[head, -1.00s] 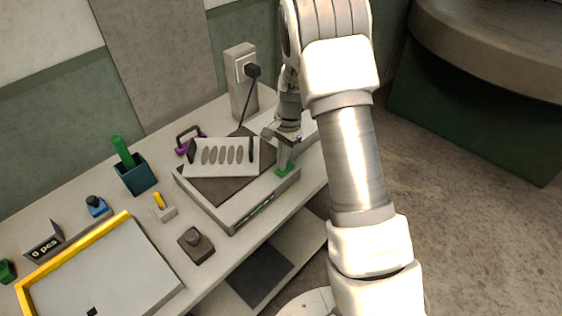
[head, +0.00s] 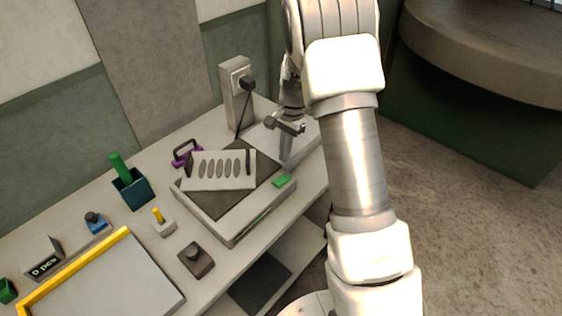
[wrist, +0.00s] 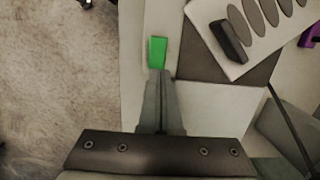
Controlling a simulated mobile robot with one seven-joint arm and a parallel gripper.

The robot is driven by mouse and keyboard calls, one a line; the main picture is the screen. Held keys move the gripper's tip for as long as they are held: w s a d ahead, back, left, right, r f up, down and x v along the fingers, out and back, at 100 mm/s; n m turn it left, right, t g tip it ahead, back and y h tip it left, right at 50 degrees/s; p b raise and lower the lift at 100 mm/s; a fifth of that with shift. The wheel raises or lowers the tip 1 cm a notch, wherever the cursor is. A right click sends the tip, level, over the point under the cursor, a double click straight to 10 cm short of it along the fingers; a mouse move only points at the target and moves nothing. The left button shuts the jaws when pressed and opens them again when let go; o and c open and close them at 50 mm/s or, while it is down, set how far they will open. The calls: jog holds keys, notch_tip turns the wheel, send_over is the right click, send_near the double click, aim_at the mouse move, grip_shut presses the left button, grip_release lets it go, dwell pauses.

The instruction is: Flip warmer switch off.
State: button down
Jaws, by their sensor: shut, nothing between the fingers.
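The warmer (head: 222,225) is a pale box with a dark top plate, standing on the bench. Its green switch (head: 283,181) sits on the box's right edge, and it also shows in the wrist view (wrist: 158,53). I cannot tell which way the switch is tipped. My gripper (head: 286,158) is shut and empty, pointing down just behind the switch. In the wrist view the closed fingertips (wrist: 158,75) lie just below the green switch. A small gap seems to part them, but contact is hard to judge.
A white slotted plate (head: 218,184) with dark handles lies on the warmer. A power outlet post (head: 233,98) with a plugged cord stands behind. A purple-handled item (head: 184,156), a teal cup (head: 133,192) and a yellow-edged tray (head: 125,282) stand left.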

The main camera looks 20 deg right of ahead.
notch_tip(320, 180, up, 8)
jog(key=d, duration=0.1)
jog(key=shift+w+d+f, duration=0.25)
jog(key=shift+w, duration=0.1)
jog(key=shift+f+b, duration=0.15)
jog(key=shift+b, duration=0.2)
